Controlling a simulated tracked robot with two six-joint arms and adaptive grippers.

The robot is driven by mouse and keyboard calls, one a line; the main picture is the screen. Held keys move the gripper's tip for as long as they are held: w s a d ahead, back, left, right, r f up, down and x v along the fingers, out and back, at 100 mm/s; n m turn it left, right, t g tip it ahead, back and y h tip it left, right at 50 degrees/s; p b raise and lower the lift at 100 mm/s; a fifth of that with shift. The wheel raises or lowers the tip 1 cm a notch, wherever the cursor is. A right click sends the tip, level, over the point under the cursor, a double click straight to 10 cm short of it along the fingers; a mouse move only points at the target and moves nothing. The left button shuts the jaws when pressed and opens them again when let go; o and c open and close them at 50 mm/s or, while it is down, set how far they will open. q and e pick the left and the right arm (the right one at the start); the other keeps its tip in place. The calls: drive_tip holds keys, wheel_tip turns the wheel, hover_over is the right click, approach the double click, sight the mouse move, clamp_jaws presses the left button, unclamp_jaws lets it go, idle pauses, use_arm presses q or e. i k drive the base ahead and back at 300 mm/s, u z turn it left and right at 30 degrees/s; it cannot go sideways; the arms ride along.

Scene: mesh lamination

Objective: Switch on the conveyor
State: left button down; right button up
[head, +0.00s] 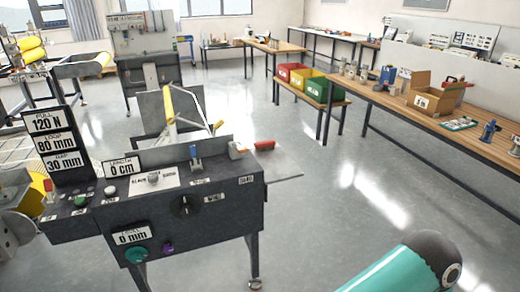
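A dark control console (225,215) stands in front of me at the left and centre. The small labels are too blurred to tell which control is the conveyor's. A display sign (46,122) reads 120 N, 80 mm and 30 mm. Neither gripper is in view.
A red-handled piece (264,145) projects at the console's right. Yellow rollers (30,48) are at far left. Red, yellow and green bins (318,91) sit on a low bench. A workbench (400,102) with a cardboard box (432,95) stands right. The middle floor is clear.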

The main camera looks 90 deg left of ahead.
sight(48, 187)
drive_tip(key=z, duration=0.25)
drive_tip(key=i, duration=0.45)
drive_tip(key=u, duration=2.65)
drive_tip(key=i, duration=0.15)
drive_tip(key=u, duration=1.2)
drive_tip(key=k, duration=0.65)
drive_tip(key=u, duration=0.4)
drive_tip(key=i, duration=1.65)
drive_tip(key=z, duration=0.35)
